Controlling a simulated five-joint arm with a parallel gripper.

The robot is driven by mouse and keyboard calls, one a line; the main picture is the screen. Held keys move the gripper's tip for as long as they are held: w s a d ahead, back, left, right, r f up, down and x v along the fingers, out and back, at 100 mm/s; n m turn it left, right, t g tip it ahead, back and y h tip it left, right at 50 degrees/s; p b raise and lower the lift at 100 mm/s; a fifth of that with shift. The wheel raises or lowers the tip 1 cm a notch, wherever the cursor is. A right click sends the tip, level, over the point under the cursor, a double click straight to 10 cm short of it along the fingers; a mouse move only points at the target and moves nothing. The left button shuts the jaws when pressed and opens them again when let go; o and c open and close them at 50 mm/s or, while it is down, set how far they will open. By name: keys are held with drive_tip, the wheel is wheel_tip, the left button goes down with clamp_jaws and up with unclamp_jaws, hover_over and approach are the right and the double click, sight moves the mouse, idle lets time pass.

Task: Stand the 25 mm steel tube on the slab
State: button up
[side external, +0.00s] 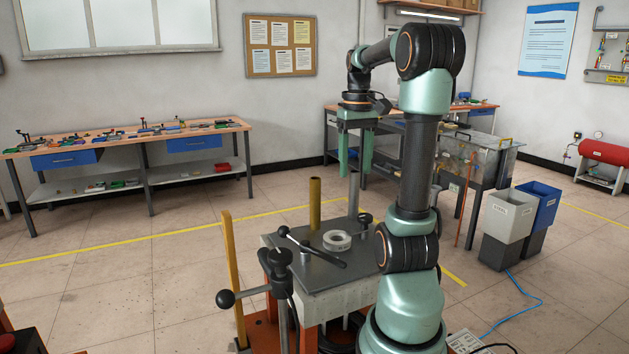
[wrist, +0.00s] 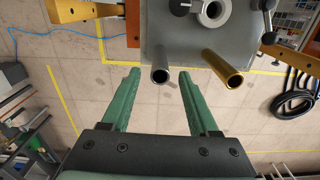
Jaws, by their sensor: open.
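The grey steel tube (side external: 353,194) stands upright by the far edge of the dark slab (side external: 322,303) in the side view; I cannot tell whether its foot is on the slab. In the wrist view the steel tube (wrist: 163,64) shows its open top end, and the slab (wrist: 185,45) lies beyond. My gripper (side external: 355,174) points down above the tube, open and empty. In the wrist view my gripper (wrist: 159,72) has its green fingertips on either side of the tube's top end, with visible gaps; how deep they reach is unclear.
A brass tube (side external: 315,203) stands close to the left of the steel tube. A pale ring (side external: 337,240) and a black lever clamp (side external: 315,252) are on the slab. A yellow post (side external: 233,275) rises at its left.

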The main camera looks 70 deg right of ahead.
wheel_tip(320, 180, up, 8)
drive_tip(key=w+a+f+n+t+h, duration=0.1)
drive_tip(key=w+a+f+n, duration=0.15)
drive_tip(key=w+a, duration=0.4)
drive_tip(key=w+a+f+n+t, duration=0.1)
drive_tip(key=w+a+f+n, duration=0.15)
drive_tip(key=w+a, duration=0.35)
drive_tip(key=a+f+n+t, duration=0.1)
drive_tip(key=a+f+n, duration=0.1)
drive_tip(key=a, duration=0.6)
drive_tip(key=w+a+f+n+t+y, duration=0.1)
drive_tip(key=a+f+n+t, duration=0.1)
drive_tip(key=a+f, duration=0.3)
drive_tip(key=a, duration=0.4)
drive_tip(key=shift+a+f+t, duration=0.25)
drive_tip(key=shift+f+t, duration=0.05)
